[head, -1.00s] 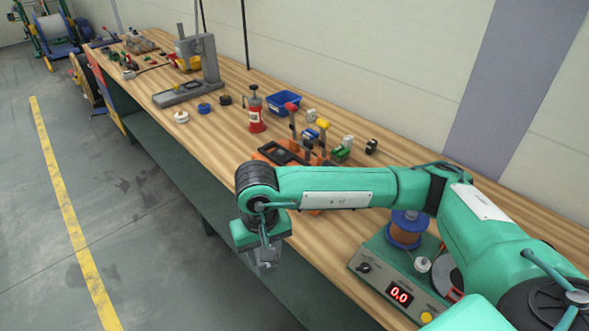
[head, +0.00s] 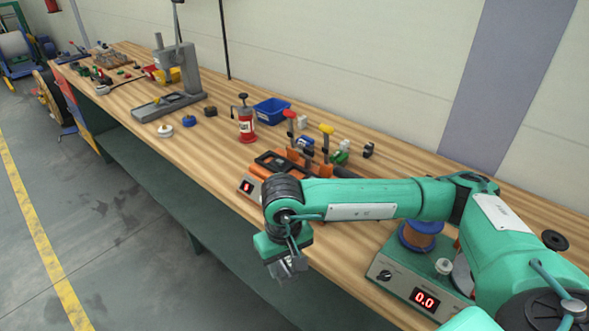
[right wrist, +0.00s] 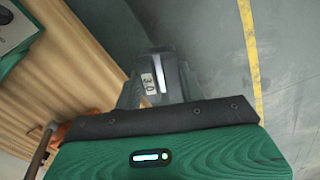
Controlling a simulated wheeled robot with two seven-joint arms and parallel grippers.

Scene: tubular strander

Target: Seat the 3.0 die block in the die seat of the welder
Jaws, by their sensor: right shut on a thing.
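My right gripper (head: 289,267) hangs over the front edge of the bench, fingers down. In the right wrist view it is shut on the 3.0 die block (right wrist: 148,82), a small grey block with a white "3.0" label. The block is too small to make out in the head view. The orange welder (head: 250,187), with a small red display, a black top part and red-knobbed and yellow-knobbed levers, stands on the bench just behind my right forearm. My arm hides part of it, and I cannot make out its die seat. My left gripper is not in view.
A green control box (head: 395,278) reading 0.0, with a copper spool (head: 420,235), stands right of the gripper. A red bottle-like tool (head: 246,125), a blue bin (head: 271,110) and a grey press (head: 178,82) are farther along the bench (head: 215,165). Floor is clear in front.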

